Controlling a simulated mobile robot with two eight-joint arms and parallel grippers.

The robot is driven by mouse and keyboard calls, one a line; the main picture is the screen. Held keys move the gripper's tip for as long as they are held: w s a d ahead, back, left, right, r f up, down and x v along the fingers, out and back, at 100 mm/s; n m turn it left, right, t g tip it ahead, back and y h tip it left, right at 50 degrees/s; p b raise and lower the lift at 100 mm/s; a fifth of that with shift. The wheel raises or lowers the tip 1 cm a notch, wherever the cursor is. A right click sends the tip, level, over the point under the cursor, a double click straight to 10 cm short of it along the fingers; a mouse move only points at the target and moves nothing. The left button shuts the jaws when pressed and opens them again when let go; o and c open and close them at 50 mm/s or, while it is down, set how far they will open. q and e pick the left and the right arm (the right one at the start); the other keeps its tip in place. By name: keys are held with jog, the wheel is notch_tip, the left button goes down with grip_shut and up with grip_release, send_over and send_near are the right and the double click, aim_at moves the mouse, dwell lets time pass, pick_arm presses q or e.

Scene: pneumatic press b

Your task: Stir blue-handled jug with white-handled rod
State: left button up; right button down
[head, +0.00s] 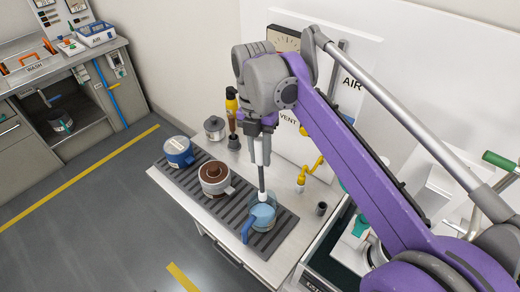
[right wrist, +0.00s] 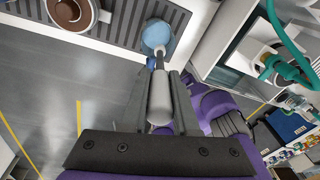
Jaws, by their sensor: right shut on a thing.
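The blue-handled jug (head: 265,216) stands at the near right end of the dark ribbed mat, with pale blue contents and its handle toward the front left. It also shows in the right wrist view (right wrist: 157,36). My right gripper (head: 262,161) is above the jug, shut on the white-handled rod. The rod's white handle (right wrist: 160,98) lies between the fingers, and its shaft points down to the jug. A pale lower end (head: 262,195) overlaps the jug's far rim; how deep it sits I cannot tell. My left gripper is not in view.
A brown-filled jug (head: 214,177) and a blue pot (head: 178,151) share the ribbed mat (head: 239,204). A steel pot (head: 214,128), a holder with a yellow-handled tool (head: 232,104), a yellow crank (head: 311,170) and a small dark cup (head: 321,208) stand behind.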

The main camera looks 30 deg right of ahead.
aim_at(261, 188)
jog(key=shift+s+f+b, duration=0.2)
jog(key=shift+f+b, duration=1.45)
jog(key=shift+f, duration=1.55)
jog(key=shift+s+f+b, duration=0.15)
jog(key=shift+f+b, duration=1.5)
jog(key=shift+f, duration=1.95)
jog(key=shift+r, duration=0.2)
jog(key=shift+a, duration=0.2)
